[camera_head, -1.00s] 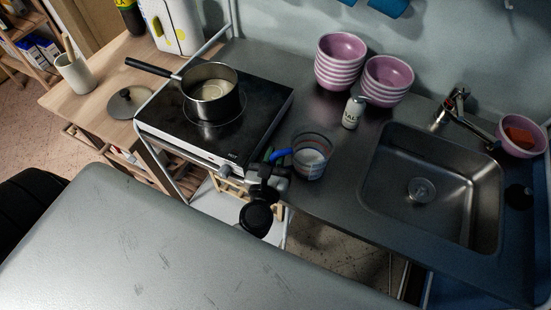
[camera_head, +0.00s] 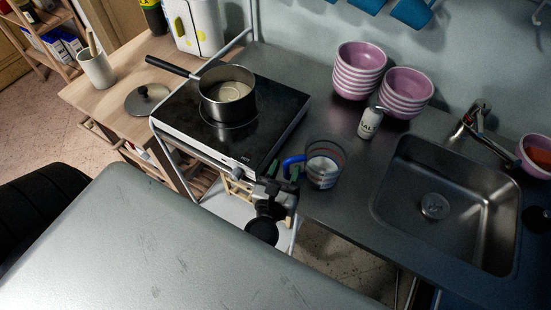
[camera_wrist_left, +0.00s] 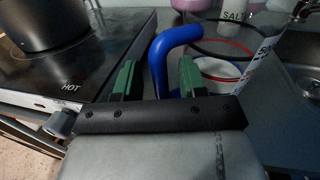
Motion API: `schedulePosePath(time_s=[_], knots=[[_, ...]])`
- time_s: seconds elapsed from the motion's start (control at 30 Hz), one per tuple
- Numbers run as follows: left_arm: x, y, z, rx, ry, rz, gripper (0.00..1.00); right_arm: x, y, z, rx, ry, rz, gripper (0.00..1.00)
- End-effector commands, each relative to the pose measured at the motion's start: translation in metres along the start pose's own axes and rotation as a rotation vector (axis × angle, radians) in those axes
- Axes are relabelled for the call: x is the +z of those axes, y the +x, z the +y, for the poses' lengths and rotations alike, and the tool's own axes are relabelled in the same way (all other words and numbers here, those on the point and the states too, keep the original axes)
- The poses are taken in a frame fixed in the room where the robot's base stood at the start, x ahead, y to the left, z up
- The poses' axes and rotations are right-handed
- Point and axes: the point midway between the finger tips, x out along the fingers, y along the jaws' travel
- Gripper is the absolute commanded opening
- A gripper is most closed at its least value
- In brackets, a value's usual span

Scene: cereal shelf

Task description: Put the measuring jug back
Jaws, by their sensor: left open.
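The measuring jug (camera_head: 325,172) is clear, with coloured bands and a blue handle (camera_head: 292,162). It stands upright on the counter, right of the hob, with its handle pointing left. In the left wrist view the jug (camera_wrist_left: 262,72) is at the right, cut off by the frame, and shows something white low down. My left gripper (camera_head: 284,171) is at the counter's front edge by the handle. Its green fingers (camera_wrist_left: 157,80) are open, with the blue handle (camera_wrist_left: 158,62) between or just beyond them; contact cannot be told. My right gripper is not in view.
A pot (camera_head: 227,95) sits on the hob (camera_head: 275,125), left of the jug. A salt shaker (camera_head: 370,123) and stacked pink bowls (camera_head: 358,75) stand behind it. The sink (camera_head: 450,205) is at right. Blue items (camera_head: 412,12) hang on the back wall. Some counter (camera_head: 350,210) is bare.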

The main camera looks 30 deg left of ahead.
Motion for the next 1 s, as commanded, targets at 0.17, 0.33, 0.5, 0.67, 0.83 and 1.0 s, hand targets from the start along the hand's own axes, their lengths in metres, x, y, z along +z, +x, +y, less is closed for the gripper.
schedulePosePath(time_s=[0.17, 0.33, 0.5, 0.67, 0.83, 1.0], knots=[[-0.006, -0.041, 0.001, -0.001, 0.000, 0.003, 0.41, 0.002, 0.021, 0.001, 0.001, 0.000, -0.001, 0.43], [-0.005, -0.072, 0.000, -0.002, -0.001, 0.002, 0.41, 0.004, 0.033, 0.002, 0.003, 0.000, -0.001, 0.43], [-0.002, -0.090, 0.000, -0.002, -0.001, 0.001, 0.41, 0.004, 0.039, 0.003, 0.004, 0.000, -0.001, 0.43], [0.000, -0.094, 0.000, 0.000, -0.001, -0.001, 0.41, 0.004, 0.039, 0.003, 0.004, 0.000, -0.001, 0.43], [-0.001, -0.093, -0.001, -0.003, 0.008, 0.001, 0.41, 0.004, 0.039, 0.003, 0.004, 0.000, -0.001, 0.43], [-0.046, -0.091, -0.012, -0.087, 0.284, 0.037, 0.41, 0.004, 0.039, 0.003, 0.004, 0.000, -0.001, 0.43]])
